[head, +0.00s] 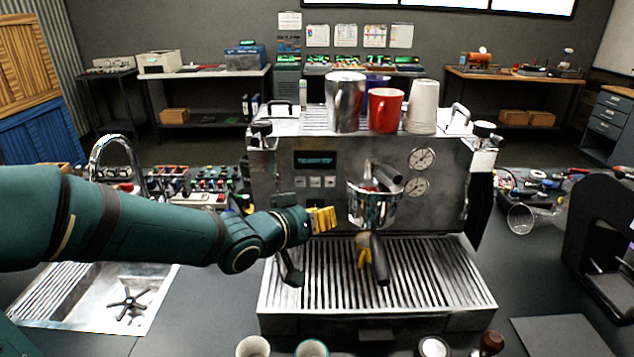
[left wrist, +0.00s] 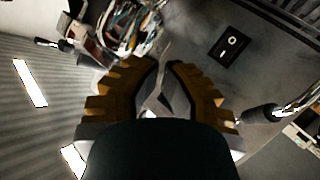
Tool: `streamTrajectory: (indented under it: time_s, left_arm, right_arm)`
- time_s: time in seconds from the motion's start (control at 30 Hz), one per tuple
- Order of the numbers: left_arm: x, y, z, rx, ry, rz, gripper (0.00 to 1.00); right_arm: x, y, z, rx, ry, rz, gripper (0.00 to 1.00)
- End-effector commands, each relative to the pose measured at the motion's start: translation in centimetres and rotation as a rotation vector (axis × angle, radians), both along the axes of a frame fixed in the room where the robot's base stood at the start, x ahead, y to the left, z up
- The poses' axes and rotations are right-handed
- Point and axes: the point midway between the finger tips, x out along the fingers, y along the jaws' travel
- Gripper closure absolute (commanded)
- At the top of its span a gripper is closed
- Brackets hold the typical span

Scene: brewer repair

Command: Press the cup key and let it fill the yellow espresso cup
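The steel espresso machine (head: 440,215) stands in the middle of the head view. A small display (head: 315,160) and a row of keys (head: 315,182) are on its front, left of the group head. My left gripper (head: 322,218) is in front of the machine, below the keys and left of the portafilter (head: 372,205). Its yellow fingers look shut and empty; in the left wrist view the fingers (left wrist: 163,65) curve together. A small yellow thing (head: 363,250), perhaps the yellow espresso cup, shows under the portafilter, partly hidden by the dark handle. My right gripper is not in view.
A metal jug (head: 345,100), a red mug (head: 385,110) and stacked paper cups (head: 423,105) stand on the machine. The slatted drip tray (head: 430,285) is below. A sink (head: 100,297) is left. Several cups line the front edge. A rocker switch (left wrist: 230,45) shows in the wrist view.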

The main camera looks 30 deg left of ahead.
Motion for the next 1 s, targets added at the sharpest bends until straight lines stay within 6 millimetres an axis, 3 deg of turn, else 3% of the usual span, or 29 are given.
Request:
streamTrajectory:
  time_s: [0.23,0.7,1.0]
  left_arm:
    - [0.9,0.5,0.0,0.001,0.002,0.002,1.0]
    - [5.9,3.6,0.1,0.003,0.002,0.002,1.0]
    - [7.4,4.5,0.0,0.0,0.001,0.0,1.0]
  right_arm:
    - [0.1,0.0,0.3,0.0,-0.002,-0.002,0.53]
    - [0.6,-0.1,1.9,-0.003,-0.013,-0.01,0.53]
    - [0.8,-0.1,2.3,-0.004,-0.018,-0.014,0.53]
